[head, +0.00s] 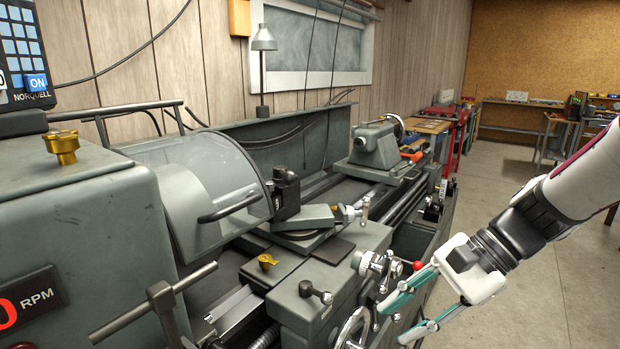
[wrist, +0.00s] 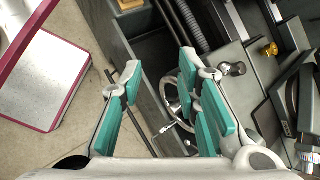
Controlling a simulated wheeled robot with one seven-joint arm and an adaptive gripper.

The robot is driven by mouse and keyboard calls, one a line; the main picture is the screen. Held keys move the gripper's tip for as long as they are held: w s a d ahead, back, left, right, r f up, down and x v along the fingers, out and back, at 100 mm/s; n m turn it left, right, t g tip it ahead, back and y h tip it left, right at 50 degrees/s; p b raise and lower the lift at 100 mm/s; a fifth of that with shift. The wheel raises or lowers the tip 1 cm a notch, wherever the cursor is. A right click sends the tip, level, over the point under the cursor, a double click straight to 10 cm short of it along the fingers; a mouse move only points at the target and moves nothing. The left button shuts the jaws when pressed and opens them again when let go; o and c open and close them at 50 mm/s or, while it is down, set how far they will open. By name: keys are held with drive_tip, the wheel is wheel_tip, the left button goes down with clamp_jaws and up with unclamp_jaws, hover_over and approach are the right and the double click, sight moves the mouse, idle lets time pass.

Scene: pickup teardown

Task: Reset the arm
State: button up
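My gripper (head: 390,318) hangs in the air at the front right of the lathe in the head view, tilted down to the left. Its teal finger pads are spread apart with nothing between them. The wrist view also shows my gripper (wrist: 157,80) open, with the lathe's handwheel and a dark gap visible between and beyond the fingers. My arm (head: 560,195) reaches in from the right edge of the head view.
The grey lathe (head: 90,215) fills the left and middle, with a handwheel (head: 353,330) and a red-knobbed lever (head: 417,265) close to my gripper. A brass-coloured knob (head: 267,261) sits on the carriage. Bare concrete floor (head: 510,290) lies to the right. Workbenches stand far behind.

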drive_tip(key=s+d+r+n+t+h+p, duration=0.2)
drive_tip(key=s+r+n+h, duration=0.2)
drive_tip(key=s+n, duration=0.2)
drive_tip(key=s+d+r+n+t+h+p, duration=0.1)
drive_tip(key=s+d+r+n+t+h, duration=0.1)
drive_tip(key=s, duration=0.7)
wheel_tip(320, 180, up, 3)
drive_tip(key=d+n+h, duration=0.1)
drive_tip(key=n+h, duration=0.1)
drive_tip(key=n, duration=0.1)
drive_tip(key=shift+s+d+n+h+p, duration=0.15)
drive_tip(key=shift+s+n+h+p, duration=0.1)
drive_tip(key=shift+n+h+p, duration=0.15)
